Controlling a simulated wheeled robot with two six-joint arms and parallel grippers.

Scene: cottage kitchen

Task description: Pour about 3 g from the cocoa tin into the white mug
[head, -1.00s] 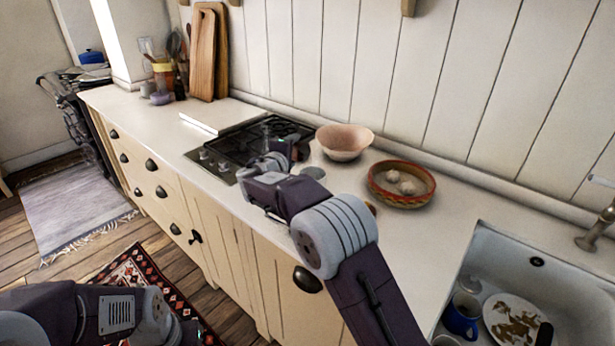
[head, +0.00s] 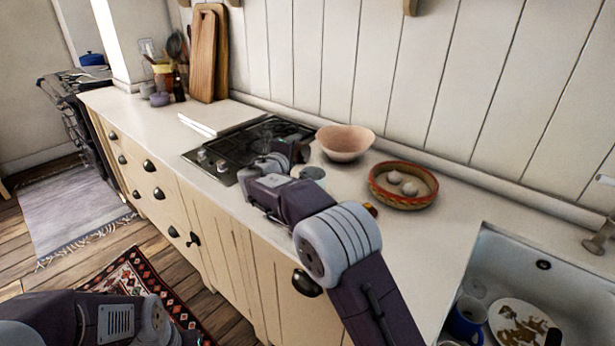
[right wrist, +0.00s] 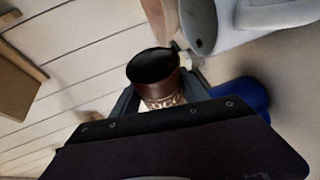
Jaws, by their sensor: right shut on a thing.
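The cocoa tin (right wrist: 158,88), dark brown with a pale patterned band, is between the fingers of my right gripper (right wrist: 160,98) in the right wrist view. Its dark open mouth shows; its contents cannot be made out. The white mug (right wrist: 207,25) is close beside the tin's mouth at the top right, with a small dark spot on its inner side. In the head view the mug (head: 313,173) stands on the counter just right of my right gripper (head: 290,152), which hides the tin. My left arm shows at the lower left, its fingers out of frame.
A pink bowl (head: 345,143) and a red-rimmed basket (head: 403,197) with pale round things stand behind and right of the mug. The black hob (head: 235,150) lies to the left. The sink (head: 560,262) at right holds a blue mug (head: 466,318) and a dirty plate (head: 510,318).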

